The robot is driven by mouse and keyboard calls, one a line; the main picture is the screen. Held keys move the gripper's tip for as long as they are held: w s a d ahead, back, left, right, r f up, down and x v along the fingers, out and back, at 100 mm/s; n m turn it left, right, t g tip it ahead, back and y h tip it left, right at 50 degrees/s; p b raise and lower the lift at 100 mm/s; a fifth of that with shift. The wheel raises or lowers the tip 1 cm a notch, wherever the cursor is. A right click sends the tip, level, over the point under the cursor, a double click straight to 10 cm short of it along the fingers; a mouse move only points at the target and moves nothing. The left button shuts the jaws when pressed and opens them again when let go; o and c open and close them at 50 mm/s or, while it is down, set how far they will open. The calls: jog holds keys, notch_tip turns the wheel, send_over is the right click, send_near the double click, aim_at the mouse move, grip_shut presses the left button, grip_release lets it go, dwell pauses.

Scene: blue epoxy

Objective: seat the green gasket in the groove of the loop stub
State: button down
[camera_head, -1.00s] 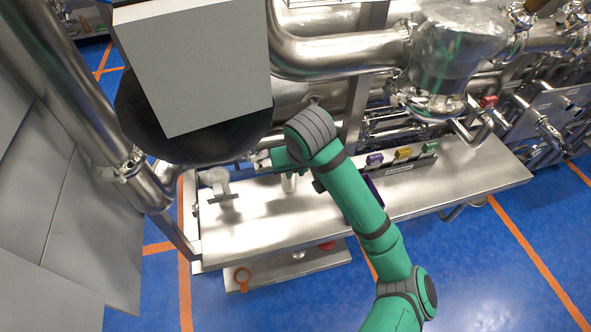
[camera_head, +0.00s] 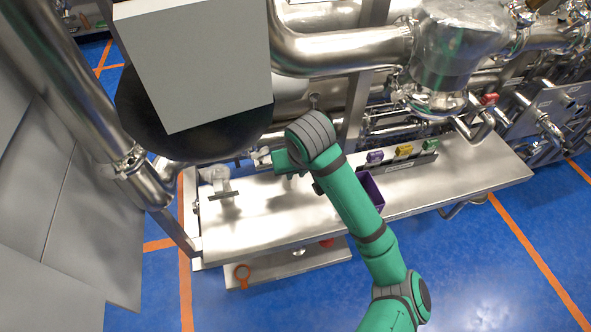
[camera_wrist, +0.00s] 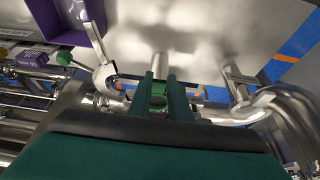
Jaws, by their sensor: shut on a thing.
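In the wrist view, my gripper (camera_wrist: 161,80) is shut on the green gasket (camera_wrist: 158,98), a small ring between the two dark green fingers. A short metal post (camera_wrist: 160,64) rises just beyond the fingertips. Another steel stub (camera_wrist: 236,78) with a pipe end stands to the right. I cannot tell which is the loop stub, and no groove can be made out. In the head view, my gripper (camera_head: 283,163) is over the left part of the steel bench (camera_head: 270,222); its fingers and the gasket are hidden there. A steel fitting on a stand (camera_head: 221,184) is to its left.
A purple bin (camera_head: 373,186) stands on the bench to the right of my arm. Behind it is a rack with purple (camera_head: 375,157), yellow (camera_head: 404,150) and green (camera_head: 430,145) pieces. Pipes and a dark vessel (camera_head: 150,125) crowd the back. The front bench strip is clear.

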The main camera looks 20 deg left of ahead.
jog(key=shift+f, duration=0.4)
jog(key=c, duration=1.6)
grip_release()
jog(key=shift+o, duration=0.2)
jog(key=shift+r, duration=0.1)
jog(key=shift+v, duration=2.45)
jog(key=v, duration=1)
jog(key=shift+s+r, duration=0.2)
jog(key=shift+r, duration=0.1)
